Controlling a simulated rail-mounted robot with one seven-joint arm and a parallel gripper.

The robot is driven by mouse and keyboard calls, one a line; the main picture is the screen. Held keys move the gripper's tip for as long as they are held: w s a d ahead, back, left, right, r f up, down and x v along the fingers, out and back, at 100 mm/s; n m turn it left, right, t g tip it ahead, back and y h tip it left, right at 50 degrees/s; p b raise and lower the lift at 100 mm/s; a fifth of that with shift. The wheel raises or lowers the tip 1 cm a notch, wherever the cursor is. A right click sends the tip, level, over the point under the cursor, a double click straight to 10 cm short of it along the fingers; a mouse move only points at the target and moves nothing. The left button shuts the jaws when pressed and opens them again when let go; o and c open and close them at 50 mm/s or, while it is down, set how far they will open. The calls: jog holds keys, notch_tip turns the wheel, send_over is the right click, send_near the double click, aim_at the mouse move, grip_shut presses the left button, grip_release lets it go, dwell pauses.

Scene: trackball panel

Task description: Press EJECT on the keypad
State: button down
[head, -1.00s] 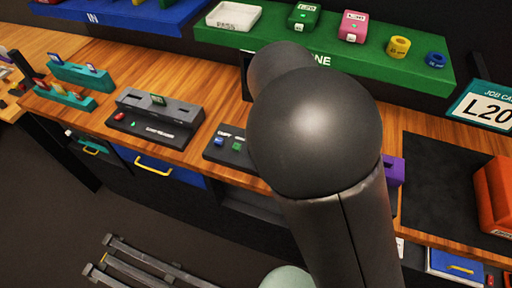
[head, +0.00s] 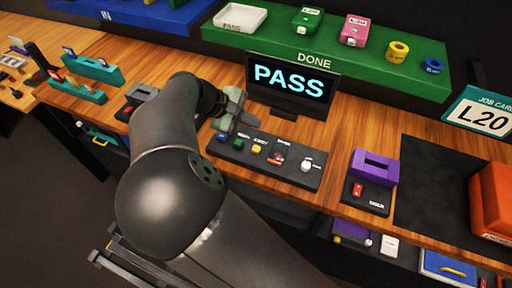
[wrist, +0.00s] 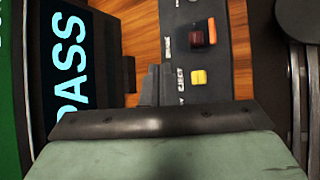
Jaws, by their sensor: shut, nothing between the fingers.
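The dark keypad (head: 262,168) lies on the wooden bench below the screen, with a row of coloured buttons. The yellow button (head: 256,149) appears to be EJECT; in the wrist view the yellow button (wrist: 198,77) has the word EJECT beside it. My gripper (head: 226,124) is shut and empty over the keypad's left end, left of the yellow button and apart from it. I cannot tell whether the tips touch the keypad.
The screen (head: 290,84) reads PASS and stands just behind the keypad; it also shows in the wrist view (wrist: 70,60). The red button (head: 277,157) and white button (head: 306,165) lie to the right. A purple block (head: 374,167) stands further right. Bare bench lies between.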

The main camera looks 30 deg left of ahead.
jog(key=b, duration=0.5)
send_over(252, 149)
notch_tip(252, 149, down, 6)
jog(key=shift+w+f, duration=0.1)
jog(key=shift+f, duration=1.2)
jog(key=shift+f, duration=0.1)
dwell(0.6)
jog(key=shift+f+b, duration=0.3)
jog(key=shift+f, duration=0.05)
jog(key=shift+f, duration=0.5)
dwell(0.8)
jog(key=shift+r, duration=0.1)
jog(key=shift+r+p, duration=0.5)
jog(key=shift+r, duration=0.3)
